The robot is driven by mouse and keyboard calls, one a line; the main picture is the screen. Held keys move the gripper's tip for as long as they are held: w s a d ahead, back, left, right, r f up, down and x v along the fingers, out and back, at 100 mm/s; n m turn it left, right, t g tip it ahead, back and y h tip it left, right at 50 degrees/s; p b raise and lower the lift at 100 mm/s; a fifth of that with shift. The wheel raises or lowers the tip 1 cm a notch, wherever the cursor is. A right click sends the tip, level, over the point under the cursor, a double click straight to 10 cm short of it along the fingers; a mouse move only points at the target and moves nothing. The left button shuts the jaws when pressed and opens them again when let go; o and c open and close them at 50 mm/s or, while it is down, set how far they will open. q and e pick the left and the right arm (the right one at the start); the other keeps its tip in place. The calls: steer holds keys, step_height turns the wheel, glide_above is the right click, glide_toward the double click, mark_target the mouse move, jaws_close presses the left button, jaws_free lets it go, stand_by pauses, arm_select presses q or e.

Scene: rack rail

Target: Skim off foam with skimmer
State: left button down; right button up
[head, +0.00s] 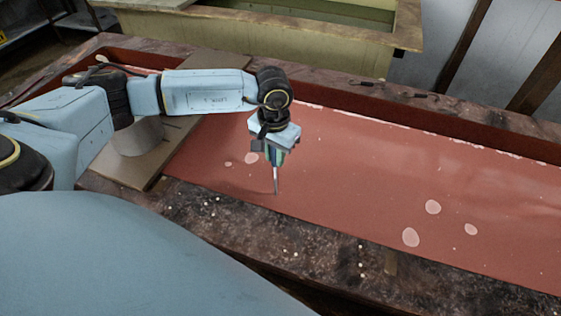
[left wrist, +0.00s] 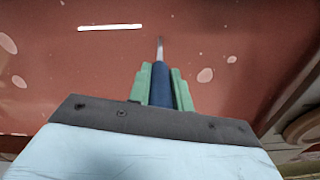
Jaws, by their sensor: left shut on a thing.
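My left gripper (head: 274,155) is shut on the skimmer and points down over the red liquid (head: 340,170) in the long trough. The skimmer's thin metal shaft (head: 276,180) hangs below the fingers, near the trough's front edge; its lower end cannot be made out clearly. In the left wrist view the green fingers (left wrist: 162,88) clasp its blue handle (left wrist: 160,85). Pale foam patches float on the liquid: one (head: 251,158) just left of the gripper, and others (head: 432,207), (head: 411,237) and (head: 470,229) to the right. My right gripper is not in view.
A board (head: 118,168) crosses the trough on the left, with a grey round container (head: 135,136) on it, partly behind my arm. The worn front ledge (head: 290,235) borders the trough. A yellowish tank (head: 260,40) stands behind. A white strip (left wrist: 110,27) shows in the left wrist view.

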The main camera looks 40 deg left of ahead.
arm_select(q)
steer(key=shift+w+a+b, duration=2.55)
steer(key=shift+a+b, duration=0.6)
steer(key=shift+a, duration=3.3)
steer(key=s+a, duration=0.4)
steer(key=s, duration=0.2)
steer(key=shift+s+a, duration=0.2)
steer(key=shift+a, duration=0.15)
steer(key=shift+r, duration=0.1)
step_height(320, 180, up, 14)
steer(key=p, duration=1)
steer(key=shift+r, duration=0.15)
